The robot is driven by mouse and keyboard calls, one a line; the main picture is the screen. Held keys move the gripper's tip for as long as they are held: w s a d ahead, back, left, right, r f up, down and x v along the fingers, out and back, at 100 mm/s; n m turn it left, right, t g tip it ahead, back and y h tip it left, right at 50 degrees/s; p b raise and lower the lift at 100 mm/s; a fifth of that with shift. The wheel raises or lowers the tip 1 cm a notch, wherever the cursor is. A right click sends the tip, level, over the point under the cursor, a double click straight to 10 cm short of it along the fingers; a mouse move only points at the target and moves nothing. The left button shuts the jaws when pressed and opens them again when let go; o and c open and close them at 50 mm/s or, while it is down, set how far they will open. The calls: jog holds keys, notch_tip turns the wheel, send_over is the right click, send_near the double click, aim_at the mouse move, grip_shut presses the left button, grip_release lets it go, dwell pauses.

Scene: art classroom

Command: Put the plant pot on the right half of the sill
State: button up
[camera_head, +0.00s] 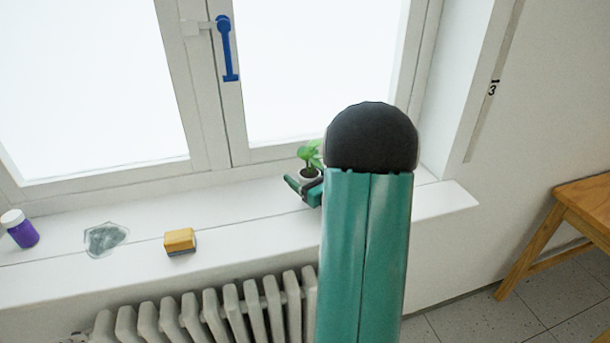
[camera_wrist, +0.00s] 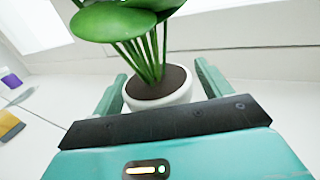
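The plant pot is a small white round pot (camera_wrist: 160,102) with dark soil and broad green leaves. In the head view the pot (camera_head: 310,174) stands upright by the window, just left of my arm, on or just above the white sill (camera_head: 270,221). My gripper (camera_wrist: 161,75) is open, with one teal finger on each side of the pot. A narrow gap shows between the pot and the right finger; the left finger is very close to the pot. In the head view my gripper (camera_head: 304,186) is partly hidden by my arm. The pot's base is hidden.
A yellow sponge (camera_head: 180,240), a grey glassy piece (camera_head: 105,239) and a purple jar with a white lid (camera_head: 20,229) lie along the sill's left part. A radiator (camera_head: 215,315) is below. The sill's right end (camera_head: 445,198) looks clear. A wooden table (camera_head: 580,205) stands right.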

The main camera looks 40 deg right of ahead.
jog(key=shift+r, duration=0.15)
jog(key=s, duration=0.4)
jog(key=s+a, duration=0.1)
jog(key=s, duration=0.7)
jog(key=shift+a, duration=0.2)
jog(key=w+a+n+y, duration=0.1)
jog(key=a, duration=0.1)
jog(key=w+a+r+n+y, duration=0.1)
jog(key=a, duration=0.1)
jog(key=w+a+r+n+y, duration=0.1)
jog(key=a, duration=0.1)
jog(key=shift+w+a+n+g+y, duration=0.1)
jog(key=shift+a+n+g+y, duration=0.1)
jog(key=shift+n+g+y, duration=0.15)
jog(key=a+r+n+g+y, duration=0.3)
jog(key=a+n+g+y, duration=0.5)
jog(key=a+n, duration=1.1)
jog(key=s+a+r+n+g+h, duration=0.3)
jog(key=s+a+n+h, duration=0.6)
jog(key=n, duration=0.5)
jog(key=shift+s+a+r+g+h, duration=0.4)
jog(key=shift+a+r, duration=0.3)
jog(key=shift+a, duration=0.35)
